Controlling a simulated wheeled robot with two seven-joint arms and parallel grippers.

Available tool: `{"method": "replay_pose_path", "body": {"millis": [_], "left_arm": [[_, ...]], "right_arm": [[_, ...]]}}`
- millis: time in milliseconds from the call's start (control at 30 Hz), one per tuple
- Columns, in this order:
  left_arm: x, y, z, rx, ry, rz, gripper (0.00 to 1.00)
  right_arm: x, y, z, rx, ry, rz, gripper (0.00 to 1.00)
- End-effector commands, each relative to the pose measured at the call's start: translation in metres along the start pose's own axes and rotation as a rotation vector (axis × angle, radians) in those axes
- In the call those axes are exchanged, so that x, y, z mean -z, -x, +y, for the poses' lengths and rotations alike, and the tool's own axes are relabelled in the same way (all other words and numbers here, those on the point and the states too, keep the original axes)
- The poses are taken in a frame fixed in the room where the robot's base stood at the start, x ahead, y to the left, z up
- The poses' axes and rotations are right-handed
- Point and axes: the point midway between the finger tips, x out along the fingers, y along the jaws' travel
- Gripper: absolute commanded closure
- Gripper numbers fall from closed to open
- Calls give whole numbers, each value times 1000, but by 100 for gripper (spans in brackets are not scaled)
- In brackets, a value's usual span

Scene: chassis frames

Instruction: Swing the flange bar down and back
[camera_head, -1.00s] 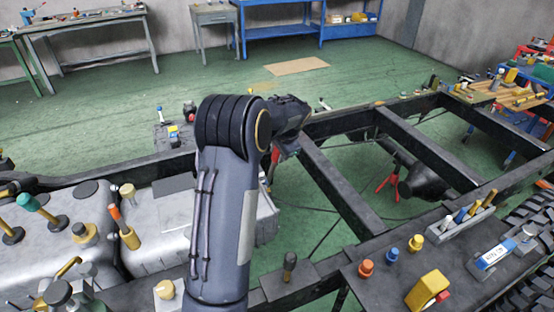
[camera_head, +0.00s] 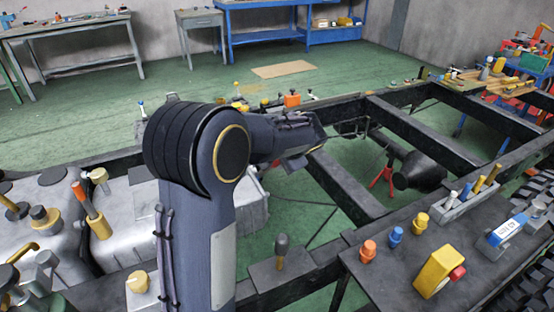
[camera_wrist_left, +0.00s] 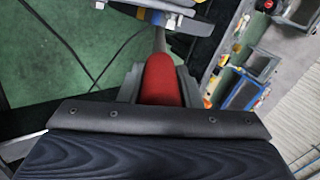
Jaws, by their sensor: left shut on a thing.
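The flange bar shows in the left wrist view as a red grip (camera_wrist_left: 161,78) with a grey shaft (camera_wrist_left: 160,40) running away from it. My left gripper (camera_wrist_left: 160,92) is shut on the red grip, with a grey jaw on each side. In the head view my left arm reaches in from the left over the chassis frame, and its gripper (camera_head: 316,147) is mostly hidden by my forearm. Only a bit of red shows there. The far end of the bar is unclear. My right gripper is not in view.
Black chassis rails and crossmembers (camera_head: 345,182) surround my arm. A silver tank (camera_head: 135,215) lies at left. A plate (camera_head: 385,290) with coloured caps and a yellow block (camera_head: 434,270) is at front right. Green floor shows between the rails.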

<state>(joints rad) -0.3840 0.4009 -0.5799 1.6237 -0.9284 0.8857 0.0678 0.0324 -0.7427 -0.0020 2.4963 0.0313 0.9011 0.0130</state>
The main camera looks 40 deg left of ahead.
Motion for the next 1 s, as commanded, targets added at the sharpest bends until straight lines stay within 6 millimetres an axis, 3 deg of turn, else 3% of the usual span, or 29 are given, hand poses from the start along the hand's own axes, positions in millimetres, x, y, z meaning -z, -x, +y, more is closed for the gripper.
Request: {"method": "replay_pose_path", "body": {"millis": [167, 200, 333, 667, 1000], "left_arm": [[1, 0, 0, -2, 1, 3, 100], [1, 0, 0, -2, 1, 3, 67], [1, 0, 0, -2, 1, 2, 50], [1, 3, 0, -1, 0, 2, 48], [1, 56, -1, -2, 0, 5, 48]], "right_arm": [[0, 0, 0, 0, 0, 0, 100], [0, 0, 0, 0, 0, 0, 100], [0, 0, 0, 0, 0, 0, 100], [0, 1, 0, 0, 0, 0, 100], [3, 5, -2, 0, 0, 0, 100]]}}
